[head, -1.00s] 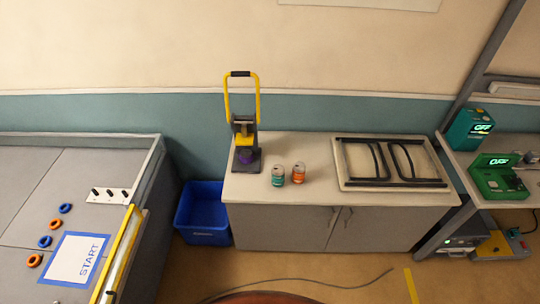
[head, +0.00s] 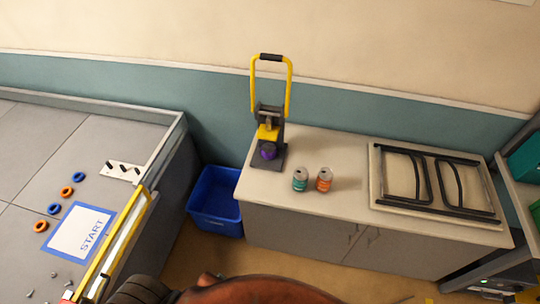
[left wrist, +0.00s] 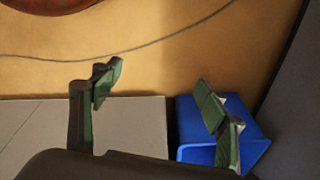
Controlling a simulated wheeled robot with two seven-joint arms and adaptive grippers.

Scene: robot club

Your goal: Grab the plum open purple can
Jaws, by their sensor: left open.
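The purple can (head: 268,151) sits on the dark base of a yellow-handled can press (head: 270,110) at the left end of the cabinet top. The press's yellow part is just above the can and its handle is raised. A teal can (head: 300,180) and an orange can (head: 324,180) stand side by side to the right of the press. My left gripper (left wrist: 155,100) shows in the left wrist view, open and empty, with its fingers well apart over the floor and bin area. It is far from the purple can. My right gripper is in no view.
A blue bin (head: 216,207) stands on the floor left of the cabinet (head: 345,226). A board with black bars (head: 376,160) lies on the cabinet's right part. A grey field table (head: 35,150) with rings and a START sheet stands at left.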

